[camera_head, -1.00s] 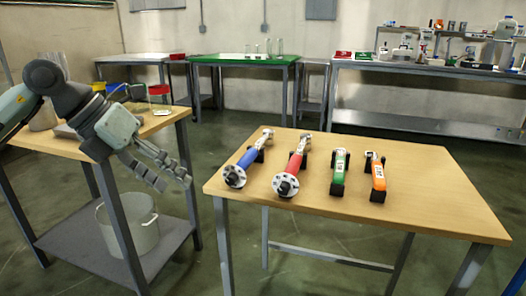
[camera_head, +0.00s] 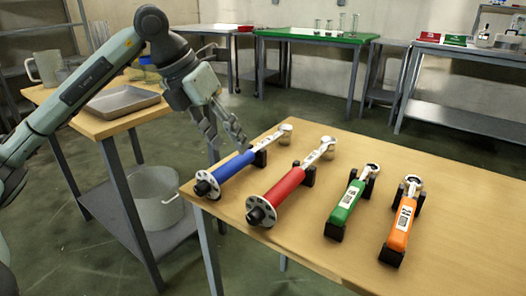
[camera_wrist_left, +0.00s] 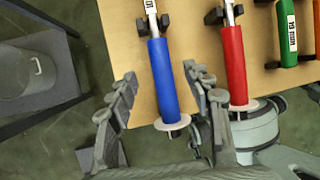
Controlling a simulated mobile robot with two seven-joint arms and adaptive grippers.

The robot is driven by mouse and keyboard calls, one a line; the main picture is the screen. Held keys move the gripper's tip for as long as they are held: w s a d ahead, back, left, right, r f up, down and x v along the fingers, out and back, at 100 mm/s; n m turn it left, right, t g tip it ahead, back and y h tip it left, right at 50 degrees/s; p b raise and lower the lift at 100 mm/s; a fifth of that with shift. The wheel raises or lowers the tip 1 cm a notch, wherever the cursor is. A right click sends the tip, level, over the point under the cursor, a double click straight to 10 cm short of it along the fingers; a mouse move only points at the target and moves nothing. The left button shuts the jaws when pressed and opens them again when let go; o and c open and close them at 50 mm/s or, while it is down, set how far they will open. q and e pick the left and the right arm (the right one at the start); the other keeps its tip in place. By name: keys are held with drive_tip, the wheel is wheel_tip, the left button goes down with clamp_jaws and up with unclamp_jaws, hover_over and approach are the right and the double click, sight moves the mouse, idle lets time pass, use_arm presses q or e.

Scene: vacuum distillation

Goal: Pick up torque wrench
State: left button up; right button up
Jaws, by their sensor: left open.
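Several wrenches rest on black stands on a wooden table; the task does not say which one is meant. The blue-handled wrench (camera_head: 232,166) is leftmost, then the red-handled wrench (camera_head: 284,188), both long with round end discs. The shorter green wrench (camera_head: 345,203) and orange wrench (camera_head: 404,220) lie to the right. My left gripper (camera_head: 226,128) is open and empty, just behind and above the blue wrench. In the left wrist view, the blue handle (camera_wrist_left: 163,80) shows between the spread fingers (camera_wrist_left: 165,88), apart from them. My right gripper is not in view.
The wooden table (camera_head: 300,253) has bare room at its front and right. A left table holds a metal tray (camera_head: 122,101), with a pot (camera_head: 158,203) on its lower shelf. A green-topped table (camera_head: 316,37) stands behind.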

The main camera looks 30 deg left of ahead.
sight(240, 160)
use_arm(q)
drive_tip(key=x, duration=0.7)
clamp_jaws()
drive_tip(key=shift+r, duration=0.2)
